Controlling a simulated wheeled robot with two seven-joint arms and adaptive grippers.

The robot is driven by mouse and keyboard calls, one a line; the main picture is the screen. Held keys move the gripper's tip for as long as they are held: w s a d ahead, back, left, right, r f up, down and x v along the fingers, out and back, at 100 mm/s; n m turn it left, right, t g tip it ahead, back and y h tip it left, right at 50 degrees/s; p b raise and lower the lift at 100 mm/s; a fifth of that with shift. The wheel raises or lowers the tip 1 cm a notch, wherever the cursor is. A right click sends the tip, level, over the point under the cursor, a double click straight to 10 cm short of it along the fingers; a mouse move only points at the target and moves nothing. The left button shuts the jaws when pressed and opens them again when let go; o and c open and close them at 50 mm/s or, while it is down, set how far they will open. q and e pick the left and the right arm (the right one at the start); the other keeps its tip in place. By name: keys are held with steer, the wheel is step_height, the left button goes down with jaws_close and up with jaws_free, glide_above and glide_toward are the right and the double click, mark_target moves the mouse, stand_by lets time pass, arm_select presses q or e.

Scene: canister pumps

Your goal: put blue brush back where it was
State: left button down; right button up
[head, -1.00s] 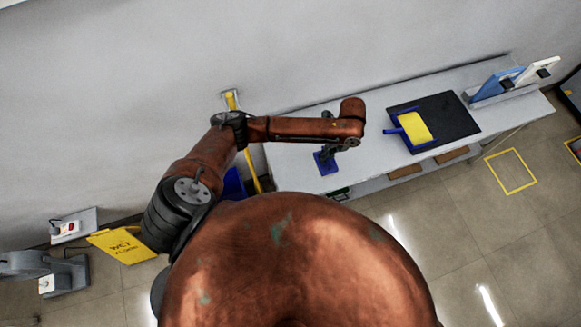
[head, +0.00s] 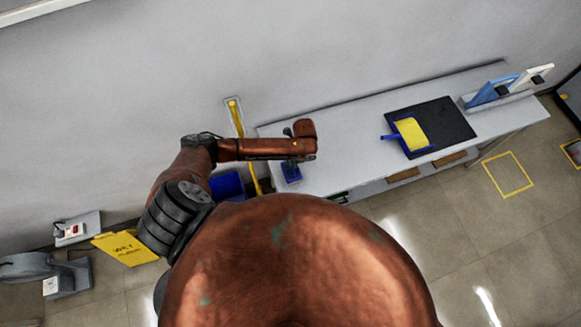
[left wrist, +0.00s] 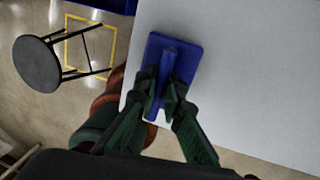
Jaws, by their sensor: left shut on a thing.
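The blue brush (left wrist: 180,57) is in my left gripper (left wrist: 163,108), whose fingers close on its handle in the left wrist view. The brush is over the white table, near its edge; I cannot tell whether it touches the top. In the head view the brush (head: 291,173) shows below the end of my left arm, at the table's left end, and the gripper (head: 291,160) is mostly hidden by the wrist. My right gripper is not in view.
A stool (left wrist: 38,62) stands on the floor.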

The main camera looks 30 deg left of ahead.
arm_select(q)
steer(key=shift+f, duration=0.8)
steer(key=shift+f, duration=0.15)
steer(key=c, duration=2)
jaws_free()
steer(key=shift+c, duration=0.2)
step_height(320, 180, up, 12)
steer(key=w+d+b, duration=0.1)
steer(key=shift+w+d, duration=0.35)
steer(key=shift+w, duration=0.05)
